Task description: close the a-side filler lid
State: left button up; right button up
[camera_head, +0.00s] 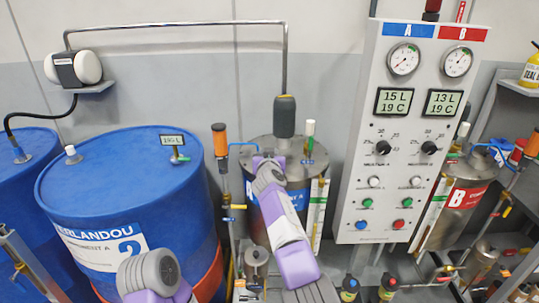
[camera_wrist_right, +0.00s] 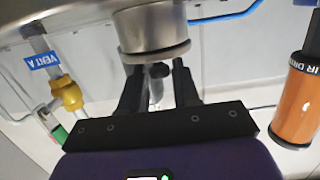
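Tank A (camera_head: 297,155) is a grey metal drum with a blue label, standing in the middle of the head view. My right arm reaches up across its front, and the right gripper (camera_head: 267,162) is at its top left edge, where it hides the filler lid. In the right wrist view, a round metal filler part (camera_wrist_right: 155,32) with a flange is just beyond the fingers. The right gripper (camera_wrist_right: 158,80) has its two dark fingers apart, with a small narrow piece visible between them; contact cannot be told. Whether the lid is raised is unclear. My left arm shows at the bottom left; its gripper is out of view.
An orange-topped air dryer (camera_head: 220,140) stands left of tank A; it also shows in the wrist view (camera_wrist_right: 300,100). A vent pipe with a yellow fitting (camera_wrist_right: 68,93) is opposite. The control panel (camera_head: 408,130) is to the right, a blue barrel (camera_head: 120,185) to the left.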

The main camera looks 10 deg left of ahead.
jog(key=shift+o, duration=1.1)
jog(key=shift+s+b, duration=0.2)
jog(key=shift+b, duration=0.2)
jog(key=b+v, duration=0.3)
jog(key=shift+a, duration=0.1)
jog(key=shift+v, duration=2.1)
